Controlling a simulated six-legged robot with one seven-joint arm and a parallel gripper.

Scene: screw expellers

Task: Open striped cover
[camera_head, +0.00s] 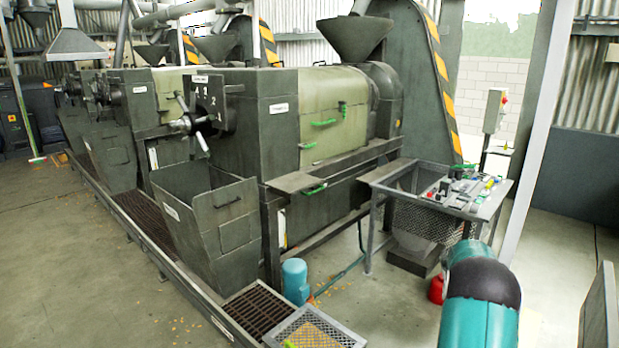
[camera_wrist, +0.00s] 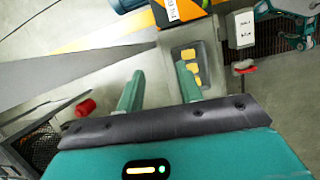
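A tall dark cover (camera_head: 412,62) with a yellow-and-black striped edge stands upright behind the nearest screw expeller (camera_head: 230,110) in the head view. It looks closed; no handle or latch is clear on it. Similar striped covers stand behind the farther machines (camera_head: 268,42). My gripper (camera_wrist: 159,70) shows in the wrist view with its two teal fingers apart and nothing between them. In the head view my teal arm is at the lower right, well in front of the cover, and my gripper is not seen there. I cannot tell whether the wrist view shows the cover.
A metal table (camera_head: 480,205) with small parts stands between my arm and the expeller. A white post (camera_head: 540,125) rises to its right. The wrist view shows a grey tray (camera_wrist: 200,52) with yellow pieces and a red object (camera_wrist: 86,107).

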